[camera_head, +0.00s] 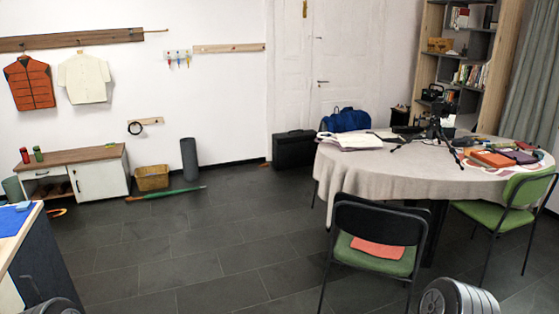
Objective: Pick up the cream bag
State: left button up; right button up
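A flat cream item that looks like the cream bag (358,141) lies on the left part of the round table (400,174), near its far left edge. The table has a pale beige cloth. Parts of the bag are hard to tell at this size. Neither of my grippers shows; only grey ribbed parts of my own arms appear at the bottom edge, far from the bag.
A black chair with a green seat (378,254) stands before the table, another green chair (508,205) at its right. A tripod (437,128) and books (492,158) lie on the table. A blue bag (346,121) is behind.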

aim_at(348, 140)
jog(key=i, duration=2.7)
jog(key=i+z, duration=0.1)
jog(key=i, duration=0.9)
jog(key=i+j+z, duration=0.1)
jog(key=i+j, duration=0.15)
jog(key=i, duration=0.75)
jog(key=i+j+z, duration=0.2)
jog(key=i, duration=0.2)
jog(key=i+j+z, duration=0.1)
jog(key=i+z, duration=0.15)
jog(key=i, duration=0.2)
